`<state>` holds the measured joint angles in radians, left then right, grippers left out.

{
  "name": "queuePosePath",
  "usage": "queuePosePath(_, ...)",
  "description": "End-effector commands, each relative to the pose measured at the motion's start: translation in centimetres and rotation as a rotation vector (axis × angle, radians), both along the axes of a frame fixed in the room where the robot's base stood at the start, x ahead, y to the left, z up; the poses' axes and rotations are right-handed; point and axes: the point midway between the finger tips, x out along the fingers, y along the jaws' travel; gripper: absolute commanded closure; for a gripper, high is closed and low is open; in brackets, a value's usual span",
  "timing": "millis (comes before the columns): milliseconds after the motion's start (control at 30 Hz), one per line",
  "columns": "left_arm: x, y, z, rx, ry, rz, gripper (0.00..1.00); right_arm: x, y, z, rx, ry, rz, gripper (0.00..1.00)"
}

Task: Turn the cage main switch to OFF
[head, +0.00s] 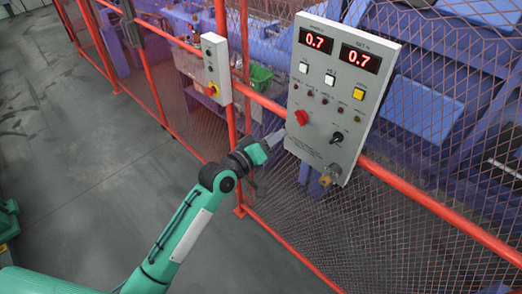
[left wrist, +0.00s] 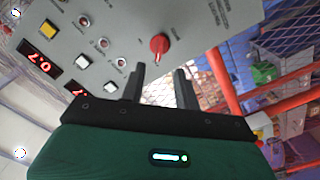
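A grey control panel (head: 325,150) hangs on the red cage fence, with a red rotary switch (head: 301,117) at its left side. This red switch is likely the main switch, but its label is too small to read. In the left wrist view the red switch (left wrist: 159,46) stands just beyond the fingertips. My left gripper (head: 272,140) is at the panel's left edge, below and left of the red switch. In the left wrist view the two dark fingers (left wrist: 158,78) are apart with nothing between them, and do not touch the switch. My right gripper is not in view.
The panel also carries two displays reading 0.7 (head: 338,50), several buttons and lamps, a black knob (head: 336,138) and a key-like part (head: 327,179) below. A smaller box (head: 216,68) hangs to the left. Red rails (head: 440,220) and mesh run alongside; the grey floor (head: 90,170) is clear.

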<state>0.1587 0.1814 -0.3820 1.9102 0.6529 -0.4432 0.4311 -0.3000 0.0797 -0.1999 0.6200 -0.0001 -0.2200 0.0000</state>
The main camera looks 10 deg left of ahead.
Motion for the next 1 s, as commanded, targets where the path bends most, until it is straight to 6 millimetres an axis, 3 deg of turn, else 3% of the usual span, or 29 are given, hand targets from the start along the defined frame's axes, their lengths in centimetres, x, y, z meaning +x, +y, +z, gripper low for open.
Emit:
queuePosePath(133,-2.2,1.6,-0.3,0.0,0.001,-0.001,0.68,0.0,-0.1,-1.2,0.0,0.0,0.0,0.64)
queuePosePath(333,-3.7,2.7,-0.1,0.0,0.0,0.0,0.68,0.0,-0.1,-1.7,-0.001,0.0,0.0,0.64)
queuePosePath(867,-4.0,2.9,0.0,0.0,0.0,0.0,0.68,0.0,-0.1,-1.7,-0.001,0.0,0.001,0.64)
queuePosePath(1000,-3.6,3.2,-1.4,0.015,0.017,0.013,0.68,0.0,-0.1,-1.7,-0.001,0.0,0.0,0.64)
